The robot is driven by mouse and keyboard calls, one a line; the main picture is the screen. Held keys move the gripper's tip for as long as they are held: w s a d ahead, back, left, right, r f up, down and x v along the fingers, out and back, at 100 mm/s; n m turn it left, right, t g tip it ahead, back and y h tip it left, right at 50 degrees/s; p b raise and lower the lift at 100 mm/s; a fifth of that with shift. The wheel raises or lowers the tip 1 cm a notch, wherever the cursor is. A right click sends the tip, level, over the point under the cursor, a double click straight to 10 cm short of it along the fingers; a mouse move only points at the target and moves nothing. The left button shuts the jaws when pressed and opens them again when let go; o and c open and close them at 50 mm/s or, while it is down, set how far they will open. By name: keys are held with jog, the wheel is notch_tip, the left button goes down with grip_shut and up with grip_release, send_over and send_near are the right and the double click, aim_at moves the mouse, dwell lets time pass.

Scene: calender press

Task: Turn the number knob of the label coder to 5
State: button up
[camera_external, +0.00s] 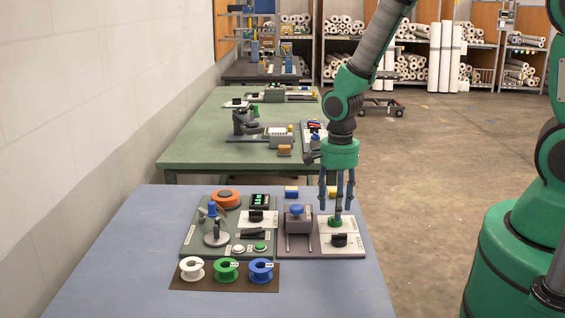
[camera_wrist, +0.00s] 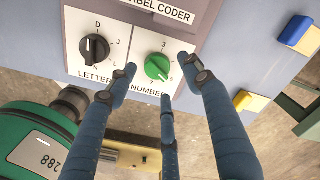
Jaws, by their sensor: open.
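The label coder (camera_wrist: 118,22) is a plate with white panels, and it also shows in the external view (camera_external: 353,254). Its green number knob (camera_wrist: 158,67) sits on the panel marked NUMBER and shows in the external view (camera_external: 334,221). A 3 is legible above the knob; the other figures and its exact setting are hard to read. The black letter knob (camera_wrist: 94,49) is beside it and shows in the external view (camera_external: 339,240). My gripper (camera_external: 337,208) points down just above the green knob. In the wrist view its fingers (camera_wrist: 166,86) are spread and empty.
A blue-handled device (camera_external: 297,222) stands left of the knobs. Further left is a green panel (camera_external: 196,240) with a lever, buttons and dials. White, green and blue spools (camera_external: 227,270) stand in front. Yellow and blue blocks (camera_external: 291,191) lie behind. The blue table's left side is clear.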

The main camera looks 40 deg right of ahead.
notch_tip(320, 180, up, 10)
dwell(0.5)
dwell(0.5)
jog(key=s+d+r+n+t+b, duration=0.1)
jog(key=s+d+r+n, duration=0.15)
jog(key=r, duration=0.65)
jog(key=s+d+r+n+t+b, duration=0.15)
jog(key=s+r+n, duration=0.25)
jog(key=r, duration=0.5)
jog(key=s+d+r+n+t, duration=0.1)
jog(key=s+r+n, duration=0.3)
jog(key=s, duration=0.4)
jog(key=s+d+r+n+t+b, duration=0.1)
jog(key=s+d+r+n+t, duration=0.1)
jog(key=s+r+n, duration=0.2)
jog(key=s+r, duration=0.1)
jog(key=s, duration=0.2)
jog(key=shift+s+d+r, duration=0.2)
jog(key=shift+s+r, duration=0.15)
jog(key=shift+r, duration=0.05)
jog(key=shift+n, duration=0.25)
dwell(1.0)
